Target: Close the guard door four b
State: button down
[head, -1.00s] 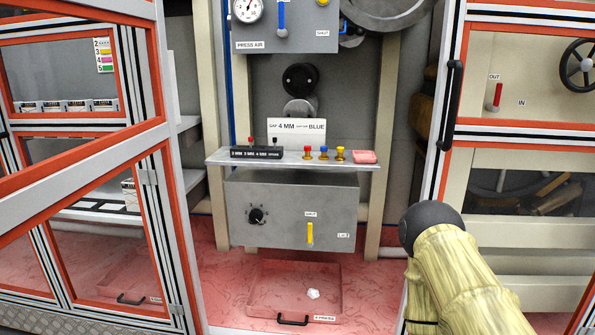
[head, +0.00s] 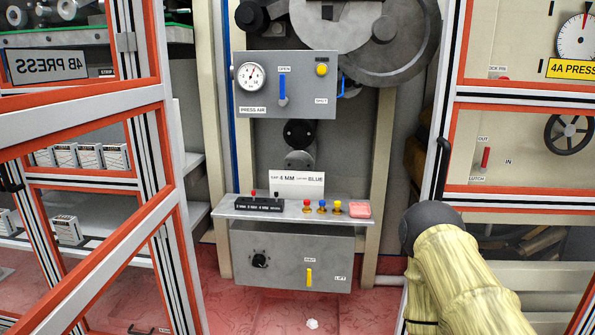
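Guard doors with red-edged, grey metal frames show in the head view. The left framed guard door (head: 168,120) stands at a slant in the foreground, and I look through its panes. A "4B PRESS" sign (head: 48,67) shows through its upper pane. A black handle (head: 11,177) is at the far left. The right framed guard (head: 455,90) has an upright black handle (head: 442,165) at its left edge. Between the two frames the press front is uncovered. My beige-sleeved arm with a dark round joint is at lower right. My gripper is not in view.
A shelf (head: 230,207) with small coloured knobs and a pink block (head: 359,209) juts out between the frames. A press air panel (head: 310,100) is above and a control box (head: 320,270) below. A yellow "4A PRESS" sign (head: 573,69) is at right.

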aim_at(31, 121)
jog(key=z, duration=3)
jog(key=k, duration=2.05)
jog(key=u, duration=2.15)
jog(key=k, duration=0.15)
jog(key=z, duration=0.25)
